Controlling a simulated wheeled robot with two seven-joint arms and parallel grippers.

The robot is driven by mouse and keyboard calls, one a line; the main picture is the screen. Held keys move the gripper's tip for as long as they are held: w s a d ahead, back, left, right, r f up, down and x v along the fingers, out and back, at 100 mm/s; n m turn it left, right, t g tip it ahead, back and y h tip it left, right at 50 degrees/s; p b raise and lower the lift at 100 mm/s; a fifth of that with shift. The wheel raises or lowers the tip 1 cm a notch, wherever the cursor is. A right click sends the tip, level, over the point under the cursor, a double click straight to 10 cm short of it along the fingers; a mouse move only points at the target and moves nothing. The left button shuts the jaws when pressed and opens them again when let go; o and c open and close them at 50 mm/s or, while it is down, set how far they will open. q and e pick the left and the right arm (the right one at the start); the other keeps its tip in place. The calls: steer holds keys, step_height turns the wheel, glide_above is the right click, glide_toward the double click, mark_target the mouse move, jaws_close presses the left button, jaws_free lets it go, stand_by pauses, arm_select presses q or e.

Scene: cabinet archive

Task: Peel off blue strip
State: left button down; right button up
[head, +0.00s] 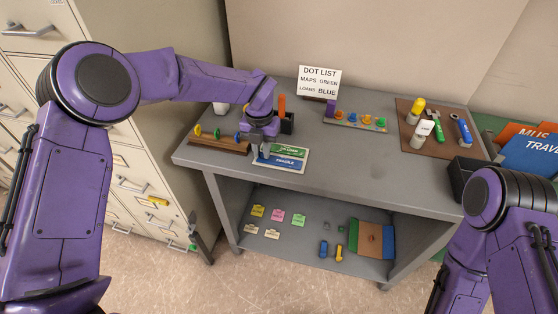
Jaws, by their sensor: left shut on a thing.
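A pale card (301,168) lies on the grey desk, left of its middle. It bears a green strip (288,149) at the back and a blue strip (285,162) with white lettering at the front. My left gripper (262,155) points down at the left end of the card. It is shut on the left end of the blue strip, with the fingertips low over the card. The rest of the strip looks flat on the card. My right arm stands at the lower right; its gripper is out of the frame.
A wooden rack (220,145) with coloured knobs stands left of the card. A sign (319,81), a peg tray (355,121) and a brown tool mat (408,137) line the back and right. The desk's front middle is clear. A lower shelf (308,241) holds coloured tags.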

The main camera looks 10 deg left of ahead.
arm_select(q)
steer(key=shift+r, duration=0.35)
steer(key=shift+r+p, duration=2.7)
steer(key=shift+r, duration=0.75)
steer(key=shift+f, duration=0.1)
